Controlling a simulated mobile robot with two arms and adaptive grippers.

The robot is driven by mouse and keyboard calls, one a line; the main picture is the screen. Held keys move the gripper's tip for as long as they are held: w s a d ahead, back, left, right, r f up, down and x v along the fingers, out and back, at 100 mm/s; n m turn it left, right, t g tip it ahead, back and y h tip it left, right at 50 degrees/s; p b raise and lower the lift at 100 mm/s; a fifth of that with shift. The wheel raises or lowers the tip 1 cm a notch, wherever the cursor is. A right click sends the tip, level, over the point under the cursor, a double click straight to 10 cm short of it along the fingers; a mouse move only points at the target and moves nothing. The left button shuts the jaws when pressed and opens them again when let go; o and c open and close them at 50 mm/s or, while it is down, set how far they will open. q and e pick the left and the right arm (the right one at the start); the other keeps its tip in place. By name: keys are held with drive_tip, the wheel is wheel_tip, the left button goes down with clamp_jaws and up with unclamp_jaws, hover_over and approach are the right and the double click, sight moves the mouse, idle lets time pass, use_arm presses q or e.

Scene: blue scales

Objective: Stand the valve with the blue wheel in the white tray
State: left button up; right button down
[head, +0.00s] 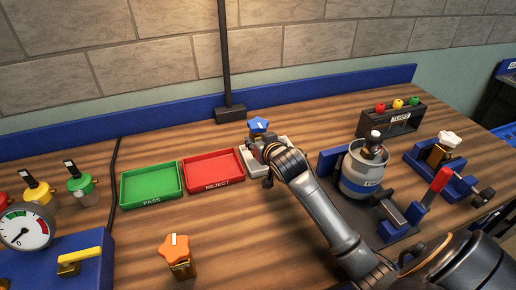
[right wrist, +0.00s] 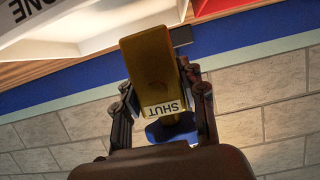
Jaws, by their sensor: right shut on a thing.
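The valve with the blue wheel (head: 259,125) is upright in the head view, over the white tray (head: 250,157). My right gripper (head: 268,158) is shut on its body and hides much of the tray. In the right wrist view, the brass-yellow valve body (right wrist: 153,65) with a SHUT label sits between the fingers of my right gripper (right wrist: 160,88). Its blue wheel shows below the body. The white tray (right wrist: 70,28) is at the upper left there. I cannot tell whether the valve's base touches the tray floor. My left gripper is not in view.
A red REJECT tray (head: 213,171) and a green PASS tray (head: 151,186) lie left of the white tray. An orange-wheel valve (head: 178,257) stands in front. A grey canister (head: 364,172) is to the right. A lamp post base (head: 230,114) stands behind.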

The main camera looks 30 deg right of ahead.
wheel_tip(320, 180, down, 3)
drive_tip(key=shift+w, duration=0.15)
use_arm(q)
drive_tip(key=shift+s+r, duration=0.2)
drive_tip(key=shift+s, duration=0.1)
use_arm(e)
drive_tip(key=shift+f, duration=0.1)
drive_tip(key=c, duration=1.2)
unclamp_jaws()
drive_tip(key=shift+f, duration=0.25)
drive_tip(key=o, duration=0.4)
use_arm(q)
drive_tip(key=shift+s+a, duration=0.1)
use_arm(e)
drive_tip(key=shift+o, duration=0.2)
drive_tip(key=shift+r, duration=0.1)
